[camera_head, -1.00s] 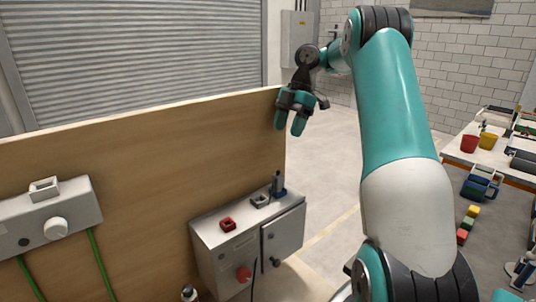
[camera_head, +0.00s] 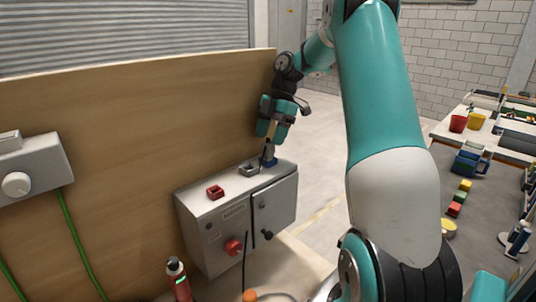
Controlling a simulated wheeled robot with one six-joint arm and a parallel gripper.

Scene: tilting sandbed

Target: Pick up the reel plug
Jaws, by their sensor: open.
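What looks like the reel plug (camera_head: 269,157) stands at the back right of the grey cabinet's top (camera_head: 222,199). The plug's upper part lies close to or between the fingertips. I cannot tell whether they touch it. The fingers partly hide its top.
A red socket (camera_head: 215,192) and a grey socket (camera_head: 249,169) sit on the cabinet top, left of the plug. A wooden panel (camera_head: 120,150) stands close behind. A red knob (camera_head: 233,246) juts from the cabinet front. A red-and-black bottle (camera_head: 178,279) stands at lower left.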

